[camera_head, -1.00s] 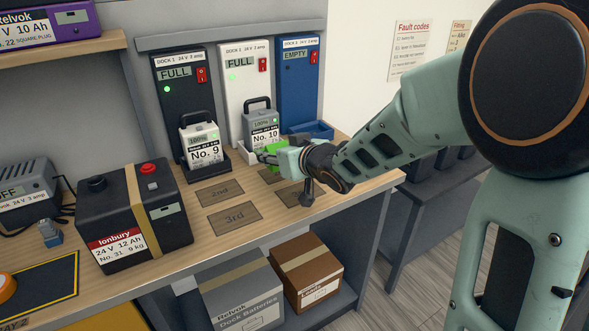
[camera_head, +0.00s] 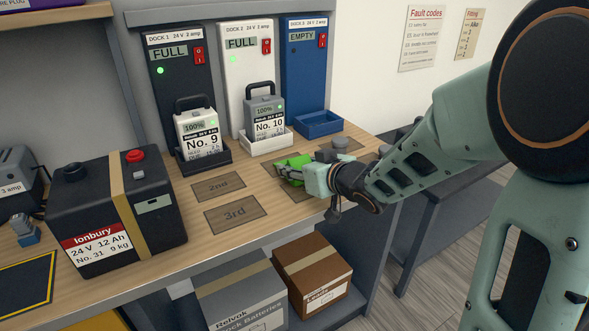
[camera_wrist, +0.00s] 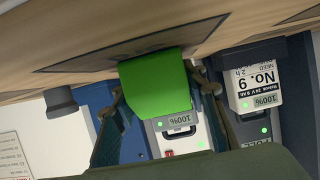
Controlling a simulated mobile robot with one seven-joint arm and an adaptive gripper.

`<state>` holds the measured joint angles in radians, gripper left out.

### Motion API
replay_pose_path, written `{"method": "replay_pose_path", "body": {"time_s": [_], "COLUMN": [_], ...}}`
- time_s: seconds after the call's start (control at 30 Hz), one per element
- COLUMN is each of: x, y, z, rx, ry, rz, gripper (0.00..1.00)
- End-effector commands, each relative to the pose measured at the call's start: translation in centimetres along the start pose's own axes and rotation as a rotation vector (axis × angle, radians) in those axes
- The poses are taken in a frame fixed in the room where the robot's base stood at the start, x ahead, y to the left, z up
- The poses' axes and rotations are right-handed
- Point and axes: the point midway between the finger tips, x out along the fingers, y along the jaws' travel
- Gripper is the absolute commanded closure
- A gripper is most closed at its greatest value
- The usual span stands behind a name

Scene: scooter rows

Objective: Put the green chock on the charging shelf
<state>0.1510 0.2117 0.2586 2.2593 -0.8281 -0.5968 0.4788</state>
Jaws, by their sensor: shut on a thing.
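My gripper (camera_head: 299,171) is shut on the green chock (camera_head: 296,161), low over the front right part of the wooden charging shelf (camera_head: 265,186). In the wrist view the chock (camera_wrist: 155,82) is a bright green block between the two fingers of my gripper (camera_wrist: 162,95). The wrist view is upside down, with the wood at the top. I cannot tell whether the chock touches the shelf. The gripper hides part of a dark marked rectangle beneath it. Two other marked rectangles, "2nd" (camera_head: 217,186) and "3rd" (camera_head: 234,215), lie bare to the left.
Battery No. 9 (camera_head: 198,137) and battery No. 10 (camera_head: 266,118) stand in their docks behind. The blue dock's tray (camera_head: 318,124) is empty. A grey round knob (camera_head: 341,143) stands behind my gripper. A large black battery (camera_head: 115,210) stands at left.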

Motion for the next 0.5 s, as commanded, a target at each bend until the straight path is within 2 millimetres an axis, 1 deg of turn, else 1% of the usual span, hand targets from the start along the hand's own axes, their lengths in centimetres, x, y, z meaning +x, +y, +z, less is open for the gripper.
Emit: {"method": "replay_pose_path", "body": {"time_s": [0.1, 0.23, 0.27, 0.4, 0.5], "x": [-0.03, 0.15, 0.10, 0.09, 0.09], "y": [0.00, -0.02, -0.03, -0.03, -0.02], "z": [-0.25, 0.16, 0.18, 0.17, 0.16], "rx": [-0.001, -0.001, -0.001, 0.000, 0.000], "ry": [0.003, 0.003, 0.000, 0.000, 0.000], "rz": [0.000, -0.001, 0.000, 0.000, 0.000], "gripper": [0.97, 0.97, 0.57, 0.43, 0.43]}}
